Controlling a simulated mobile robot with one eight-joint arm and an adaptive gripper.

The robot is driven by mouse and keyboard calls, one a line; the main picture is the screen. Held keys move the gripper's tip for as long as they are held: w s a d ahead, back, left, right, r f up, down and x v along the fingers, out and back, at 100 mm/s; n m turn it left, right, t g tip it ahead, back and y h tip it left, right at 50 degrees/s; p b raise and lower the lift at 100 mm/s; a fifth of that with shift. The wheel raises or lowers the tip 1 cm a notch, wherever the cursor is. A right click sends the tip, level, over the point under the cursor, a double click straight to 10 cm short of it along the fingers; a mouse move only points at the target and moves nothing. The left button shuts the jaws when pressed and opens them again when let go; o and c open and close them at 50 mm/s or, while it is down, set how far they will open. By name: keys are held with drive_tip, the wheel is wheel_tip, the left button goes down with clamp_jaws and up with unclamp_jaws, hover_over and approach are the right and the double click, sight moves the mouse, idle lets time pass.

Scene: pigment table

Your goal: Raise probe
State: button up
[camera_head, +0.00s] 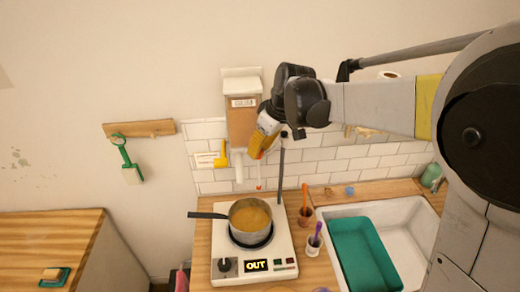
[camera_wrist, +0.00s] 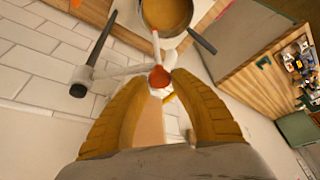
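The probe is a thin white rod with a red knob (camera_wrist: 158,77) and a red tip (camera_head: 258,187). It hangs beside the dark upright rod of a stand (camera_head: 282,165). Its red tip shows above the pot (camera_head: 250,216) of orange-yellow liquid, clear of the surface. My gripper (camera_head: 262,148) has yellow fingers and is high in front of the wall, above the pot. In the wrist view its fingertips (camera_wrist: 163,80) close in on both sides of the red knob and look shut on it. The exact contact is small and partly hidden.
The pot stands on a white hot plate (camera_head: 225,250) whose display reads OUT. A wall dispenser (camera_head: 242,118) is close behind my gripper. Two small cups with tools (camera_head: 313,243) and a sink with a teal basin (camera_head: 360,255) are to the right.

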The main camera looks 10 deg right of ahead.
drive_tip(key=o, duration=0.3)
drive_tip(key=shift+o, duration=0.2)
drive_tip(key=v, duration=1.2)
drive_tip(key=s+d+f+m+t+h+b, duration=0.1)
drive_tip(key=s+d+f+m+b, duration=0.2)
drive_tip(key=s+f+b, duration=0.4)
drive_tip(key=s+d+f+m+t+h+b, duration=0.1)
drive_tip(key=s+d+f+m+b, duration=0.2)
drive_tip(key=s+f+b, duration=0.5)
drive_tip(key=s+d+f+m+t+h+b, duration=0.1)
drive_tip(key=s+f+b, duration=0.6)
drive_tip(key=f, duration=1.1)
drive_tip(key=shift+s+d+f+m+t+b, duration=0.25)
drive_tip(key=shift+d+f+m+t+b, duration=0.2)
drive_tip(key=shift+d+m+b, duration=0.5)
